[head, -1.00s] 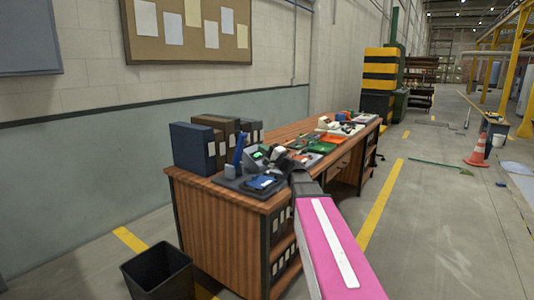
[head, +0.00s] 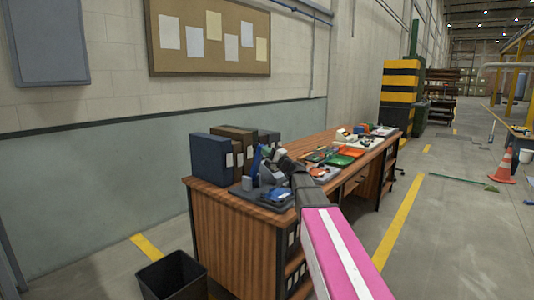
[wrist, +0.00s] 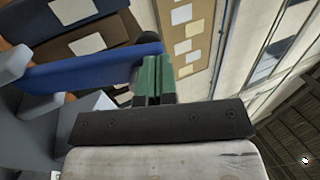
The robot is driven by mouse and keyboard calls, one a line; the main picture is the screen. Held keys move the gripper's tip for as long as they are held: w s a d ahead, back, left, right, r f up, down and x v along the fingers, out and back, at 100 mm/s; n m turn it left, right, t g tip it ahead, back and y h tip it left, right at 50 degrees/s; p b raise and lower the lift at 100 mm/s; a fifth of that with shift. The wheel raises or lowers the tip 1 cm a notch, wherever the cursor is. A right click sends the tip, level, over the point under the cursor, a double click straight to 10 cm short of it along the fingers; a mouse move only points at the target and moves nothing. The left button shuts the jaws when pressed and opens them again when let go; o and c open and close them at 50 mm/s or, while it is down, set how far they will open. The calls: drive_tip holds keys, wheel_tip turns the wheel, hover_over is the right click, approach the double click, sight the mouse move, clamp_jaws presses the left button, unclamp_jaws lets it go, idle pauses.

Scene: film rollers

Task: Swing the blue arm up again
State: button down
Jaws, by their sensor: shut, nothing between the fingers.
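The blue arm (head: 257,159) stands steeply up, slightly tilted, at the left of a small grey device (head: 270,176) on the near end of the desk. In the wrist view the blue arm (wrist: 85,68) runs as a broad bar from the left to the fingertips. My gripper (wrist: 154,78) has green-tipped fingers that are shut together with nothing between them. The fingertips are right at the bar's end; I cannot tell whether they touch it. In the head view my gripper (head: 273,153) is small, just right of the blue arm, and hides part of the device.
Dark binders (head: 225,155) stand behind the device against the wall. Coloured trays (head: 341,160) and small items lie farther along the wooden desk (head: 230,230). A black bin (head: 172,275) stands on the floor at its near left. The aisle on the right is open.

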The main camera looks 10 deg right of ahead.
sight(261, 146)
drive_tip(key=shift+g+h, duration=0.4)
drive_tip(key=shift+r+x, duration=0.2)
drive_tip(key=shift+x, duration=0.85)
drive_tip(key=shift+r+x, duration=0.25)
drive_tip(key=shift+x, duration=0.75)
drive_tip(key=shift+d, duration=0.1)
